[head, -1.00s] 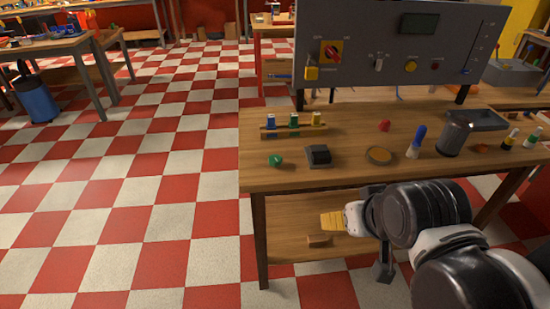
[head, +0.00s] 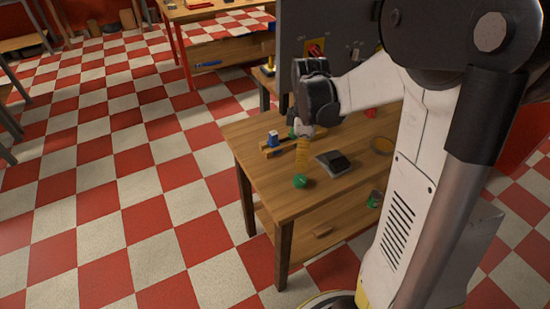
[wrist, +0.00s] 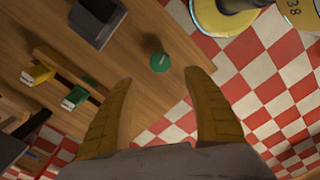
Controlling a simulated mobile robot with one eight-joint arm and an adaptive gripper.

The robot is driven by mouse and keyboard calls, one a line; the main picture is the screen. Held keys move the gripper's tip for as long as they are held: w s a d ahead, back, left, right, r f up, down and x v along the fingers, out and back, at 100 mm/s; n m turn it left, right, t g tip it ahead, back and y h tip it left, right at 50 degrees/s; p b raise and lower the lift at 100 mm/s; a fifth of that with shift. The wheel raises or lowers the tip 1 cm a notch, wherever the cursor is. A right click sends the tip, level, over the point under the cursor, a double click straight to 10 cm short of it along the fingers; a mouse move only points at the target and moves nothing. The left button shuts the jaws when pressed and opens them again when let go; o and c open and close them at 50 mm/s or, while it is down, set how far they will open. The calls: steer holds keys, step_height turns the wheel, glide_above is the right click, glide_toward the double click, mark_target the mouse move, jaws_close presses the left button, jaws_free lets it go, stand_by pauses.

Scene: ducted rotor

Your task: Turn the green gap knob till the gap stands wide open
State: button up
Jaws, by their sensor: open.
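The green knob (head: 300,181) sits on the wooden table (head: 262,190) near its front left edge. In the wrist view the green knob (wrist: 159,62) shows as a faceted green top, just beyond and roughly between my fingertips. My gripper (head: 302,155) points down above the table, a little behind the knob in the head view. In the wrist view my gripper (wrist: 160,78) has its two yellow fingers well apart with nothing between them. The gap itself cannot be made out.
A black block device (head: 335,162) stands right of the knob. A wooden rack (wrist: 66,70) with coloured pieces is close by, partly hidden by my gripper in the head view. A grey panel (head: 297,30) rises behind the table.

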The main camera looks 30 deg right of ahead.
mark_target(301, 180)
steer(key=f+b, duration=0.2)
steer(key=f, duration=0.3)
steer(key=f+b, duration=0.2)
steer(key=f, duration=0.3)
steer(key=shift+s+d+f, duration=0.1)
steer(key=shift+s+d, duration=0.05)
steer(key=shift+d, duration=0.05)
steer(key=c, duration=1.2)
